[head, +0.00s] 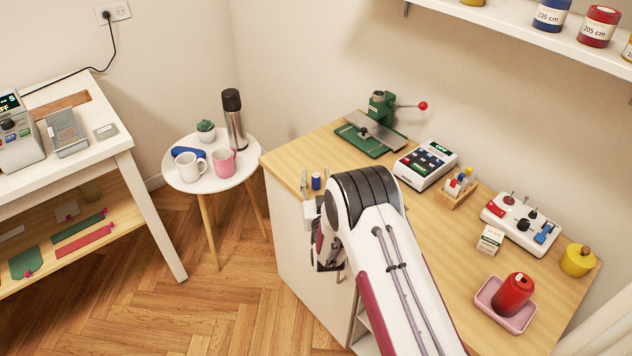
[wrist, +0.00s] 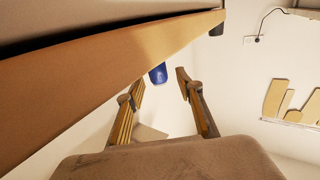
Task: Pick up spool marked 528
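A small blue spool-like cylinder (head: 316,182) stands near the left corner of the wooden worktop; no number is readable on it. My gripper (head: 315,179) is at that corner, and its two finger ends show on either side of the blue cylinder. In the wrist view, my gripper (wrist: 160,84) is open, with a wide gap between its fingers. A blue cylinder (wrist: 158,74), apparently the same one, shows beyond the tips, closer to the left finger. I see no finger closed on it. The lower gripper is partly hidden by my arm.
The worktop (head: 440,262) also carries a green press (head: 372,130), a white button box (head: 425,163), a lever panel (head: 520,222), a red candle-like cylinder in a pink tray (head: 488,300) and a yellow pot (head: 577,261). A round table (head: 215,185) with mugs stands left.

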